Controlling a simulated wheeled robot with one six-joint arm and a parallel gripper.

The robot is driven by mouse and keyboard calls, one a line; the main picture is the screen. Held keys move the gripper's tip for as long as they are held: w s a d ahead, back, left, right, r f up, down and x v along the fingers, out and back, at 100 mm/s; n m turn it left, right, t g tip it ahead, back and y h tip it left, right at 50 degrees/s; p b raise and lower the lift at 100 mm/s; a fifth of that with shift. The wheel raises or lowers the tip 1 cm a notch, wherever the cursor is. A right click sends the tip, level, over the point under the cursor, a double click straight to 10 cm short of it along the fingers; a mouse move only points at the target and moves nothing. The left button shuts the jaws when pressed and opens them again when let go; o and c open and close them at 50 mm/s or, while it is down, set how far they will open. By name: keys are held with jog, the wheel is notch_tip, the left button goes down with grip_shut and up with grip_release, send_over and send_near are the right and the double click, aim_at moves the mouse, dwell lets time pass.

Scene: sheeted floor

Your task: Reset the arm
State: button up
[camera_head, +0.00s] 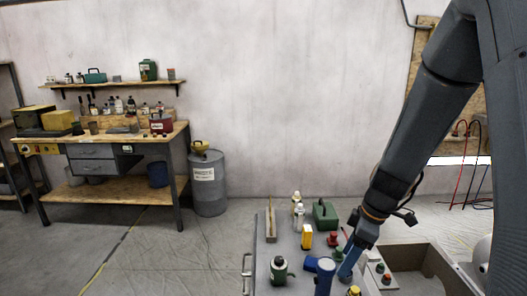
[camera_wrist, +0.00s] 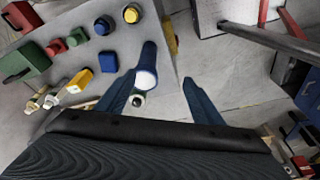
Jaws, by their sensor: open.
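My gripper (camera_head: 346,270) hangs over the near part of a grey work surface (camera_head: 262,262), pointing down. In the wrist view its two blue fingers (camera_wrist: 159,77) are spread apart. A blue flashlight-like object (camera_head: 324,278) stands close to the left of the fingers in the head view. In the wrist view the blue object (camera_wrist: 148,58) shows near the left finger, its pale round end towards me. I cannot tell whether it touches the finger. Nothing is visibly gripped.
A green case (camera_head: 325,215), yellow box (camera_head: 307,236), dark green bottle (camera_head: 279,270) and small colored items crowd the surface. A grey open bin (camera_head: 434,262) stands at right. A workbench (camera_head: 100,137) and grey drum (camera_head: 207,184) stand far left. Floor between is clear.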

jog(key=s+a+f+m+h+b, duration=0.1)
jog(key=s+f+m+b, duration=0.1)
jog(key=s+m+b, duration=0.2)
jog(key=s+a+f+m+h+b, duration=0.1)
jog(key=s+a+f+m+b, duration=0.1)
jog(key=s+m+b, duration=0.3)
jog(key=shift+s+a+f+m+h, duration=0.15)
jog(key=shift+s+f+m+h, duration=0.25)
jog(key=shift+s+m, duration=1.35)
jog(key=shift+w, duration=0.15)
